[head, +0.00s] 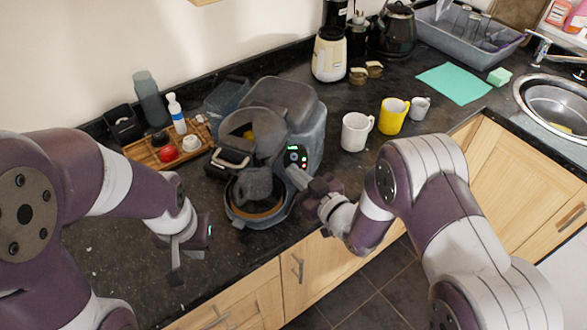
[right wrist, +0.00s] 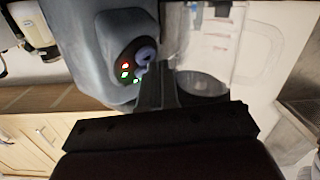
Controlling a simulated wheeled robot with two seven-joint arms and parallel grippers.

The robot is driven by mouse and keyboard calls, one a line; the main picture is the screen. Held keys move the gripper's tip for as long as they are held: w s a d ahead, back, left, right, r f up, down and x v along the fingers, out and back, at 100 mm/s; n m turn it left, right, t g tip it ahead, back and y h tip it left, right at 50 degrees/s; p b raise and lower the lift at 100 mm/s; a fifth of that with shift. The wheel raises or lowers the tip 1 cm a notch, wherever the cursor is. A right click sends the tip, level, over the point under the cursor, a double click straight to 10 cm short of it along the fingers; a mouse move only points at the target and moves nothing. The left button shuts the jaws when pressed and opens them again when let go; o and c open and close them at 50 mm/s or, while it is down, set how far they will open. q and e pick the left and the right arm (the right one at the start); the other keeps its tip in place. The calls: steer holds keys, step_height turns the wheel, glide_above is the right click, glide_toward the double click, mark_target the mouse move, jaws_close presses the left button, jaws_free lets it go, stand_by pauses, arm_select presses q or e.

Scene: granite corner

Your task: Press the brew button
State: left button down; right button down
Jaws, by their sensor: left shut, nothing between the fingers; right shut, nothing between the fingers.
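The grey coffee machine (head: 278,105) stands on the dark granite counter, with a black oval control panel (head: 297,156) on its front right. In the right wrist view the panel (right wrist: 125,72) shows red and green lights and a pale purple round button (right wrist: 145,54). My right gripper (head: 291,172) is shut, its fingertips close beside the panel. In the right wrist view its fingers (right wrist: 158,72) end just beside the button; I cannot tell whether they touch it. My left gripper (head: 175,274) is shut and empty over the counter, left of the machine.
A wooden tray (head: 140,152) with a bottle and small items lies left of the machine. A white mug (head: 355,132), a yellow mug (head: 393,116) and a small grey cup (head: 420,108) stand to the right. A blender (head: 329,54) stands behind. The front left counter is clear.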

steer(key=shift+w+f+b, duration=0.2)
steer(key=shift+w+b, duration=0.1)
stand_by(0.5)
stand_by(0.4)
steer(key=shift+s+r+p, duration=0.4)
steer(key=shift+s+p, duration=0.05)
steer(key=shift+s, duration=0.25)
steer(key=s+p, duration=0.1)
steer(key=s+r+p, duration=0.1)
steer(key=s, duration=0.1)
steer(key=s+r, duration=0.1)
steer(key=shift+s+a+r+p, duration=0.15)
steer(key=shift+s+r+p, duration=0.05)
steer(key=shift+p, duration=0.2)
